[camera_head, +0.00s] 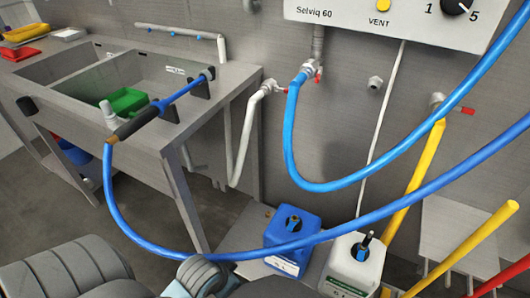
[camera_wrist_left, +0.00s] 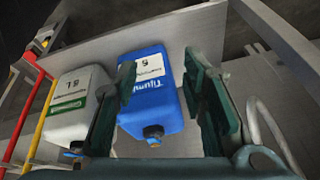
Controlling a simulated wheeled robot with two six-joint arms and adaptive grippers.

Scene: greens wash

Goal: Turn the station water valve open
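A pipe fitting with a small red valve handle (camera_head: 318,73) sits on the wall below the control box in the head view, with a blue hose joined to it. No label shows which is the station water valve. My left gripper (camera_wrist_left: 161,68) is open and empty in the left wrist view, with the blue canister beyond its fingers. No valve shows clearly in that view. My right gripper is not in view.
A blue canister (camera_head: 291,232) and a white canister (camera_head: 354,264) stand low below the wall fittings. The blue hose (camera_head: 290,140) loops across the space before the wall. A spray lance (camera_head: 137,124) lies over the sink (camera_head: 215,100) edge. Yellow poles stand at right.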

